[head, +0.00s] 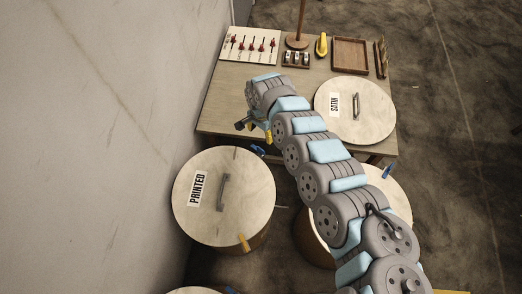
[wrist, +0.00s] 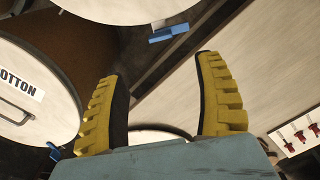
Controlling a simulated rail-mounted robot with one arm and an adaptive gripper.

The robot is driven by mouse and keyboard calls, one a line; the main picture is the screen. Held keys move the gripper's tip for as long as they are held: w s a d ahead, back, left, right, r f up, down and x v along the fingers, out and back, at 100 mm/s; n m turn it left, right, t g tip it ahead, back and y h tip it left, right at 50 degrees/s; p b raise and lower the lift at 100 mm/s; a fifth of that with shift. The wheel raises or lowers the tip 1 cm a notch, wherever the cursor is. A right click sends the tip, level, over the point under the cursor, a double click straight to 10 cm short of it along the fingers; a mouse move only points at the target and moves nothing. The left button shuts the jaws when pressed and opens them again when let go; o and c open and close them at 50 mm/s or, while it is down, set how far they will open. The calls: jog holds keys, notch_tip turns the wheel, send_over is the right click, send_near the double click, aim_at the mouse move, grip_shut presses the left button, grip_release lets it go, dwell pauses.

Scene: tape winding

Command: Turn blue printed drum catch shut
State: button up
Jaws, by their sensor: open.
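The printed drum (head: 220,225) stands at left in the head view, with a pale round lid marked PRINTED. Its blue catch (head: 258,150) sits at the rim, on the side towards the table, and shows as a blue block (wrist: 172,33) by the lid edge in the wrist view. I cannot tell its exact turn. An orange catch (head: 244,243) is on the near side of the rim. My gripper (wrist: 165,95) is open and empty, its yellow fingers wide apart. In the head view it (head: 254,130) is just beyond the blue catch, apart from it.
The table (head: 222,112) holds a SATIN lid (head: 370,110), a tool board (head: 262,46) and a wooden tray (head: 350,53). A COTTON drum (wrist: 30,85) is at left in the wrist view. A pale wall (head: 90,130) stands close left of the printed drum.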

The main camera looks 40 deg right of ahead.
aim_at(261, 149)
notch_tip(261, 149, down, 14)
jog(key=b, duration=0.5)
jog(key=shift+r+b, duration=0.1)
jog(key=shift+b, duration=0.3)
jog(key=shift+c, duration=0.3)
jog(key=c, duration=1.2)
